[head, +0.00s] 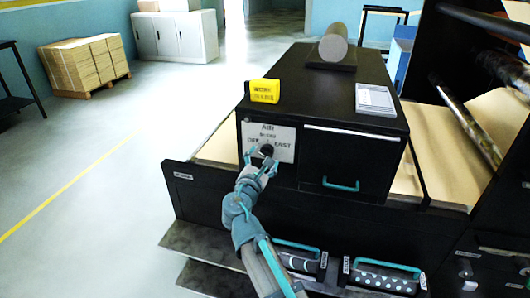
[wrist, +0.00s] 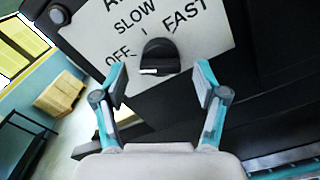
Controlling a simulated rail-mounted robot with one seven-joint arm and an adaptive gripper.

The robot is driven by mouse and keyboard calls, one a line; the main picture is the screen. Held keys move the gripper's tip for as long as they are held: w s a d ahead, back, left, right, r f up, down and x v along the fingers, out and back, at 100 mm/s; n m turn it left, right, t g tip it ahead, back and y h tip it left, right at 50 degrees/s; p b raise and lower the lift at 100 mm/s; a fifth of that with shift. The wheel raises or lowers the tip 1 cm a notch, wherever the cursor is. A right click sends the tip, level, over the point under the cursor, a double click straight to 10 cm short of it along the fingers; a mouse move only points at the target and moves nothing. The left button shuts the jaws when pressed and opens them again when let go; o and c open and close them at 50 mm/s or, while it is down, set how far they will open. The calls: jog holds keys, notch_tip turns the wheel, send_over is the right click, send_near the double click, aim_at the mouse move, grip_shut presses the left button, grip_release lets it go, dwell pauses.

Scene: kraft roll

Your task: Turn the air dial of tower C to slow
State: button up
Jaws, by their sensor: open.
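The air dial (wrist: 159,52) is a dark round knob on a white label plate (wrist: 95,32), which reads OFF, SLOW and FAST in the wrist view. A short white mark shows at the knob's lower left edge, below the word OFF; which setting it points to I cannot tell. In the head view the plate (head: 283,140) is on the left front of a black cabinet (head: 330,113), and my gripper partly hides the dial. My gripper (wrist: 161,78) is open, its fingers apart on either side just short of the dial. I see no letter C.
A yellow sign (head: 264,91), a white card (head: 374,99) and a grey roll (head: 333,44) are on top of the cabinet. A drawer with a teal handle (head: 341,185) is right of the plate. More teal handles (head: 382,266) sit below.

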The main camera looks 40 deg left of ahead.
aim_at(266, 153)
jog(key=shift+x, duration=1.25)
jog(key=shift+c, duration=0.3)
jog(key=c, duration=1.1)
